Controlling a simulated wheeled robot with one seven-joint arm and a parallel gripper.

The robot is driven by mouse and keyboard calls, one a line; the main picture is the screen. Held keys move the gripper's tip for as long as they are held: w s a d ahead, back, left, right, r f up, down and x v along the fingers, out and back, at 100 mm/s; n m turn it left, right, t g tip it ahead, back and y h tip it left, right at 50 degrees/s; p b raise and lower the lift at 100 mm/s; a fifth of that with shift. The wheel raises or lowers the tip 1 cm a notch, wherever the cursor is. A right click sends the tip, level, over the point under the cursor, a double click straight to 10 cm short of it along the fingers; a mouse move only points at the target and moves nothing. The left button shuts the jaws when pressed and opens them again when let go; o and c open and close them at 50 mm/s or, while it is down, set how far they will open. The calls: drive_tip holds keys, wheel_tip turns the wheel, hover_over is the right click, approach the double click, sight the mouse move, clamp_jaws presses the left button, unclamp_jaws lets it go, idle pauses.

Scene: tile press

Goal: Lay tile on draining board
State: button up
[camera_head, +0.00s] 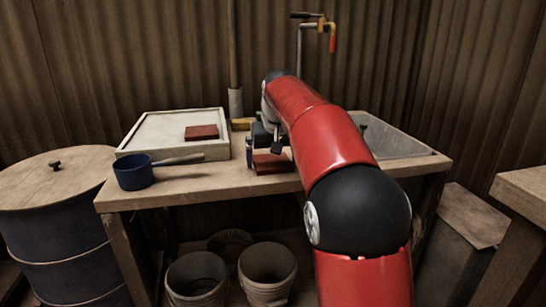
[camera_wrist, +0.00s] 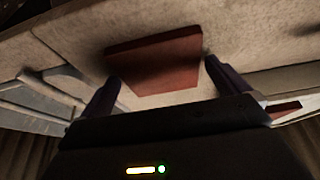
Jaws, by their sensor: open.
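A red-brown tile (camera_head: 271,163) lies flat on the wooden bench near its front edge, right of the draining board. It also shows in the wrist view (camera_wrist: 155,60). My gripper (camera_head: 268,145) is over this tile, pointing down. In the wrist view my gripper (camera_wrist: 160,75) is open, with one finger towards each side of the tile; I cannot tell whether they touch it. The pale, raised-rim draining board (camera_head: 150,134) is on the left of the bench. A second red-brown tile (camera_head: 201,132) lies on it, towards its right side.
A blue dipper (camera_head: 134,174) stands before the draining board, its handle reaching right along the board's front. A metal sink (camera_head: 397,140) is at the right, partly behind my arm. A yellow object (camera_head: 241,124) is behind the gripper. Buckets (camera_head: 268,272) stand below the bench.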

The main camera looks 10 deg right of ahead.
drive_tip(key=p+v, duration=0.2)
drive_tip(key=v, duration=0.9)
drive_tip(key=s, duration=0.9)
drive_tip(key=s+f+t, duration=0.1)
drive_tip(key=s+f, duration=1.8)
drive_tip(key=s, duration=0.4)
